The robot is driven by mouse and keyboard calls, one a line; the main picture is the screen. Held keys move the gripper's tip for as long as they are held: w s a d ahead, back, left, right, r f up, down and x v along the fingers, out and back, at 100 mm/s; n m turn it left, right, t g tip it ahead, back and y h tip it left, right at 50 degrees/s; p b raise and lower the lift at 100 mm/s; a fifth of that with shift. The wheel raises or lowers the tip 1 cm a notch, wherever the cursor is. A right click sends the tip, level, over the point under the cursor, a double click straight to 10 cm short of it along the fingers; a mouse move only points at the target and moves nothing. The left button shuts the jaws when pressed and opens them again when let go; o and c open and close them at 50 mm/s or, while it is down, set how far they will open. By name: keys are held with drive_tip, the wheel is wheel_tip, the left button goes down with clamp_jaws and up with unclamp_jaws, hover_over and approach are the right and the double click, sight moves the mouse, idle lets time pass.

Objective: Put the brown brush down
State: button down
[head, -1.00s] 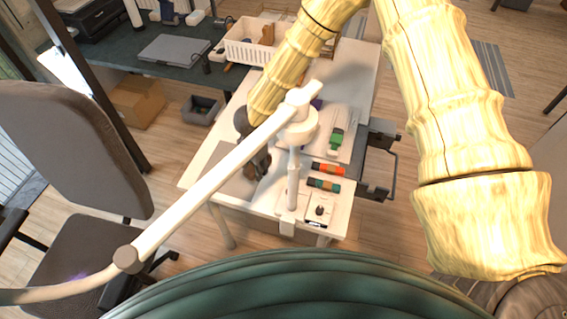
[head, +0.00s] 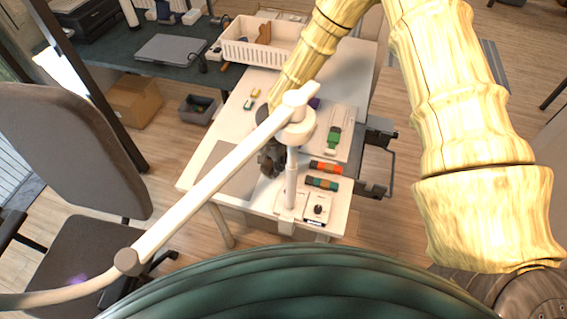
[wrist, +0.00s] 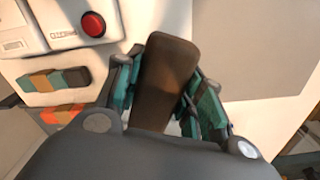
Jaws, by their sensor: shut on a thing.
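The brown brush (wrist: 166,72) is held between the two fingers of my gripper (wrist: 164,88) in the wrist view. It fills the space between the fingers, and its far end points toward the white table top. I cannot tell whether it touches the table. In the head view my gripper (head: 271,158) is over the middle of the white table (head: 227,144), partly behind a white lamp arm. The brush cannot be made out there.
A box with a red button (wrist: 92,24) and striped cord pieces (wrist: 54,79) lie beside my gripper. A green item (head: 333,138) lies further back. A white basket (head: 250,52) stands at the rear. A grey mat (head: 228,172) covers the table's left front. The lamp arm (head: 215,183) crosses above.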

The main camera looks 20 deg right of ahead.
drive_tip(key=d, duration=0.1)
drive_tip(key=w+d, duration=0.2)
drive_tip(key=d, duration=0.1)
drive_tip(key=shift+f, duration=0.2)
drive_tip(key=shift+f+b, duration=1.65)
drive_tip(key=shift+f, duration=0.1)
drive_tip(key=shift+s+f, duration=0.1)
drive_tip(key=c, duration=0.9)
unclamp_jaws()
wheel_tip(320, 180, up, 12)
drive_tip(key=b, duration=0.2)
drive_tip(key=shift+d+b, duration=0.1)
drive_tip(key=shift+b, duration=0.25)
